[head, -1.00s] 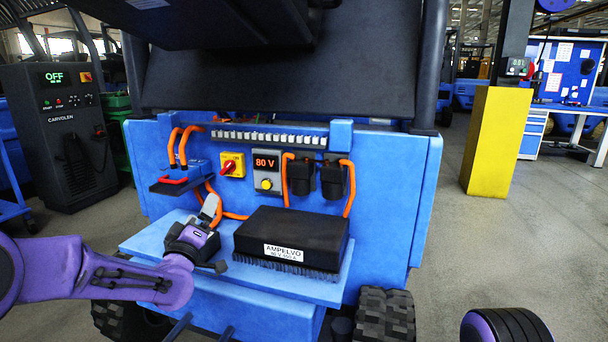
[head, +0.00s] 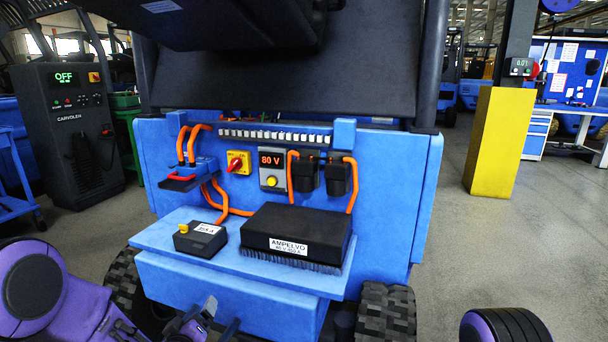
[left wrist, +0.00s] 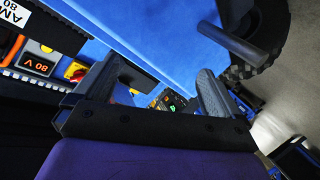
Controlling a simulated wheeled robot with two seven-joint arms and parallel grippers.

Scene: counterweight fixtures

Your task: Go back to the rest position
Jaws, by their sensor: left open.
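My left gripper (head: 196,318) is low at the bottom of the head view, in front of and below the blue shelf (head: 182,262). It is open and holds nothing. In the left wrist view its two dark fingers (left wrist: 158,85) stand apart with a gap between them. A small black box (head: 201,238) with a yellow knob and white label sits on the shelf's left part, apart from the gripper. A large black AMPELVO block (head: 292,229) with a bristled lower edge sits to its right. My right gripper is out of view.
The blue truck's rear panel (head: 395,210) carries an 80 V display (head: 270,160), a red and yellow switch (head: 237,163) and orange cables. A black CARVOLEN cabinet (head: 70,150) stands at left, a yellow pillar (head: 498,140) at right. The floor (head: 490,240) at right is clear.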

